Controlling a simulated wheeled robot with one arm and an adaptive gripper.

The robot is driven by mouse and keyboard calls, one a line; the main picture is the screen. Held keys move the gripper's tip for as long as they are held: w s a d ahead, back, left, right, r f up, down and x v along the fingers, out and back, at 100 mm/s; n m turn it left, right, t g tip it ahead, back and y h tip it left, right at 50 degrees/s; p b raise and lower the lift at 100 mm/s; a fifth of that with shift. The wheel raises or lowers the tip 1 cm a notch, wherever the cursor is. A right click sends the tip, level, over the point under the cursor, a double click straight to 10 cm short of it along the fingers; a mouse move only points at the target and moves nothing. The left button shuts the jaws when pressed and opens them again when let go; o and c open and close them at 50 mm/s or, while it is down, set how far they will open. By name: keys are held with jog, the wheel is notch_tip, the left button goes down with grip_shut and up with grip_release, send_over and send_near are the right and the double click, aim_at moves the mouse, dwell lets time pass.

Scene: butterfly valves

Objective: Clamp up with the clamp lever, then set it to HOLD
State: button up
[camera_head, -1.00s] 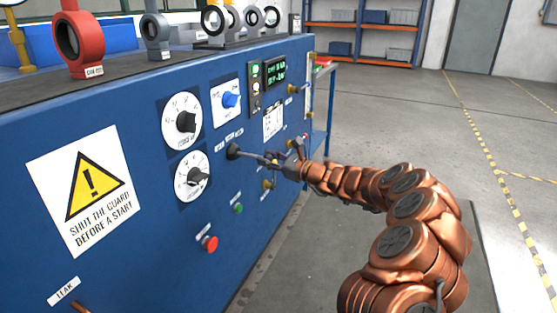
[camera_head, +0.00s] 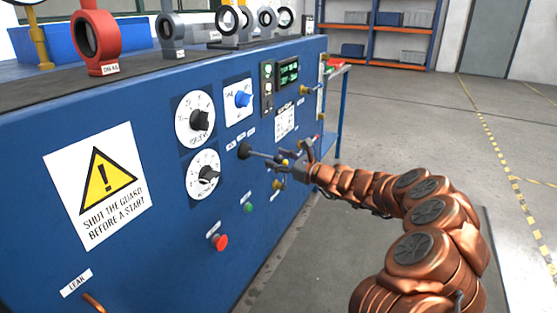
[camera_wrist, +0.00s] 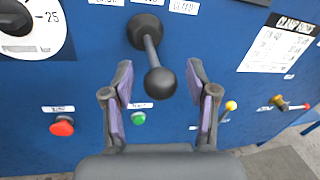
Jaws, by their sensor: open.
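The clamp lever (camera_wrist: 152,48) is a grey rod with a black ball knob, coming out of a round black boot on the blue panel. In the wrist view its knob (camera_wrist: 160,82) points toward me, slightly down, between and just beyond the fingertips. My gripper (camera_wrist: 160,85) is open, one purple-padded finger on each side of the knob, with no clear contact. In the head view the lever (camera_head: 262,154) reaches right to my gripper (camera_head: 292,160), which partly hides its end. Small labels sit above the boot; their words are too small to read surely.
A printed card (camera_wrist: 277,45) is at upper right. The floor right of the bench is open.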

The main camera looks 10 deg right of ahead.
jog(key=v, duration=1.2)
dwell(0.5)
